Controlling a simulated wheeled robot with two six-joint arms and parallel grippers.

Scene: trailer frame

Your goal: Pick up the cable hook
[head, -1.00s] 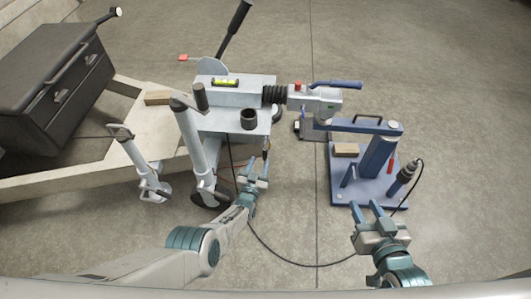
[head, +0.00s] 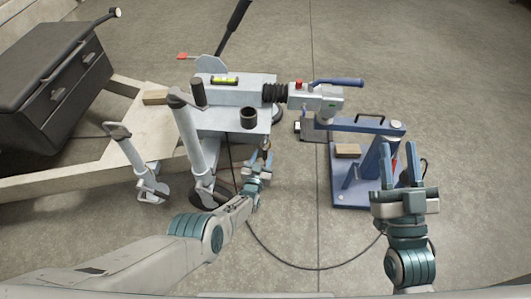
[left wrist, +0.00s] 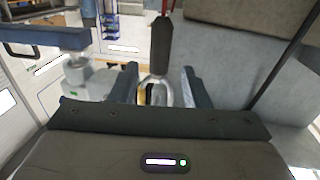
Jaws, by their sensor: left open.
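The cable hook shows in the left wrist view as a metal loop (left wrist: 155,88) below a dark grip, between my two fingers. In the head view the cable hook (head: 267,144) is a small shape below the coupling plate, partly hidden by my gripper. My left gripper (head: 261,160) is open just in front of it; its fingers (left wrist: 158,85) stand on either side of the loop. I cannot tell whether they touch it. My right gripper (head: 402,164) is open, with its fingers apart, in front of the blue stand.
The grey trailer coupling (head: 232,119) with the jockey wheel post (head: 192,140) stands close to my left gripper. A blue stand (head: 348,190) is at right. A black cable (head: 315,268) loops across the floor. A dark box (head: 45,85) sits at far left. Open floor lies at right.

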